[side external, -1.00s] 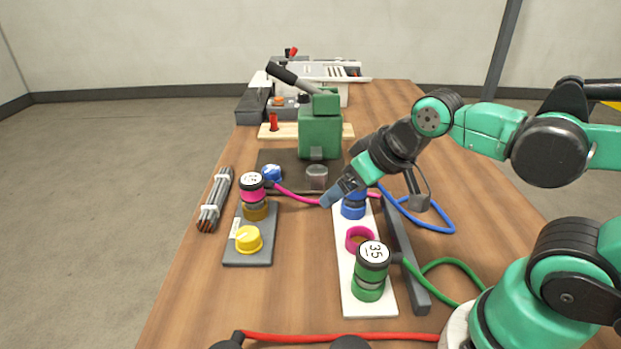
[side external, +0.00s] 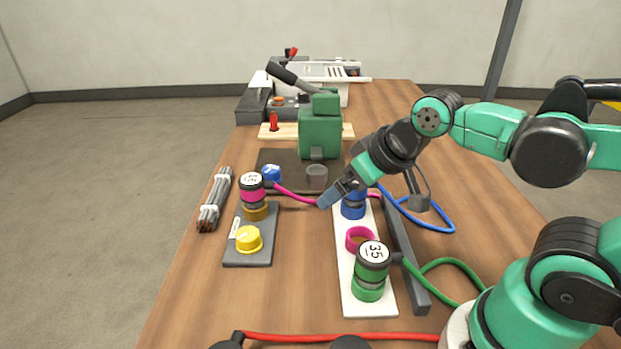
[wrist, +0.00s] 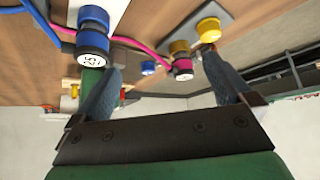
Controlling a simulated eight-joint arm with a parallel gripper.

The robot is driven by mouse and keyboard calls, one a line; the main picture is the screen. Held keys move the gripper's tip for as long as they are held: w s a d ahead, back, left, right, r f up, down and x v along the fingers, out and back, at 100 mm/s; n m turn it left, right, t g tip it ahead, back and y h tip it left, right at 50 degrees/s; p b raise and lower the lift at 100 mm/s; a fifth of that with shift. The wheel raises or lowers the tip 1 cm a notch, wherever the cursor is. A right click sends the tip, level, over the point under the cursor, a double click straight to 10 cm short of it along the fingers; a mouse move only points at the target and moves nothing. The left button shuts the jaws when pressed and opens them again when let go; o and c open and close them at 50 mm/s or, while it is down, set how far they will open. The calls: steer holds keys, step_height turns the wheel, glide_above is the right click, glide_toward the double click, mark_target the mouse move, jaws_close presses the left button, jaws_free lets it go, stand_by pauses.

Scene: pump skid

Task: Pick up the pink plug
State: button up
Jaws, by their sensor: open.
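The pink plug (side external: 252,188) has a black body, a pink band and a white numbered top. It stands upright on the brass socket (side external: 256,211) of the dark grey plate. It also shows in the wrist view (wrist: 183,66), between the fingers. A pink cable (side external: 296,195) runs from it to the right, behind my gripper. My gripper (side external: 326,201) is open and empty, to the right of the plug and apart from it, close to the blue plug. In the wrist view the fingers (wrist: 160,70) are spread wide.
A white strip (side external: 352,289) holds the blue plug (side external: 353,204), an empty pink ring (side external: 360,239) and the green plug (side external: 371,268). A yellow knob (side external: 248,238) sits before the pink plug. A grey cable bundle (side external: 215,200) lies left; a green press (side external: 320,130) stands behind.

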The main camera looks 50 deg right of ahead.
steer(key=n+g, duration=0.2)
steer(key=g, duration=0.4)
glide_toward(251, 179)
step_height(251, 179, down, 3)
steer(key=s+d, duration=0.1)
steer(key=s, duration=0.1)
steer(key=shift+g, duration=0.5)
steer(key=w+f, duration=0.2)
steer(key=f, duration=0.1)
steer(key=shift+w+a, duration=0.4)
steer(key=shift+w+a+f, duration=0.1)
steer(key=shift+w+f, duration=0.05)
steer(key=shift+f, duration=3.05)
